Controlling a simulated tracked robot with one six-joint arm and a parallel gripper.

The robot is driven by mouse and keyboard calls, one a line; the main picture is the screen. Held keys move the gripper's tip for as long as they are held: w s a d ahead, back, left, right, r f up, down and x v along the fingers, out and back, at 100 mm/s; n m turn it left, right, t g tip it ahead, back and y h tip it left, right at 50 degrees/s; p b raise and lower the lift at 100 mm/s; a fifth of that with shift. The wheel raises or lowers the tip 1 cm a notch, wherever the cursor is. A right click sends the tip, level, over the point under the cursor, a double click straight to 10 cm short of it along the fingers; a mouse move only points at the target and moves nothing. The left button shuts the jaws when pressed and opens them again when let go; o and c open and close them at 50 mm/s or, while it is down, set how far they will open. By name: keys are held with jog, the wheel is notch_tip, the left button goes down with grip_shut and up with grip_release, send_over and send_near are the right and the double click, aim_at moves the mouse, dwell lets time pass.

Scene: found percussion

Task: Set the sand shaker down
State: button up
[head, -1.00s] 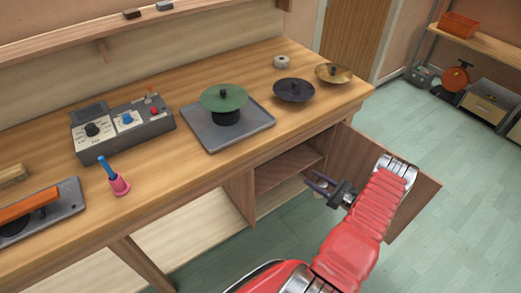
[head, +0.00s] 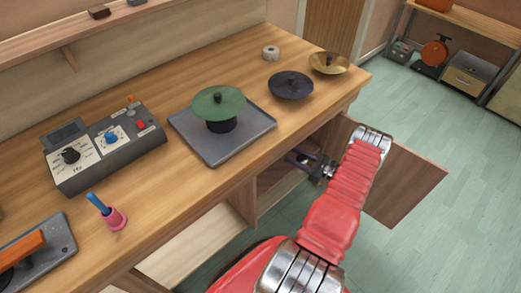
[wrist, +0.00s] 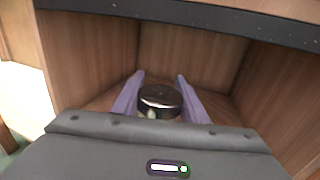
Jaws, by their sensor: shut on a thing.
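The sand shaker (wrist: 160,100) shows in the wrist view as a round jar with a glossy dark lid. It stands between the two purple fingers of my gripper (wrist: 160,80), which is shut on it. In the head view my gripper (head: 302,160) is inside the open cupboard under the bench, below the worktop edge.
The cupboard door (head: 405,185) stands open to the right of my arm. The worktop edge passes close above my gripper.

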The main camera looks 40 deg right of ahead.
jog(key=shift+w+a, duration=0.1)
jog(key=shift+w, duration=0.05)
jog(key=w+f, duration=0.3)
jog(key=w, duration=1.6)
jog(key=shift+w+a, duration=0.2)
jog(key=shift+w, duration=0.1)
jog(key=shift+f, duration=0.1)
jog(key=shift+f, duration=1.6)
jog(key=shift+w+f, duration=0.15)
jog(key=shift+f, duration=0.15)
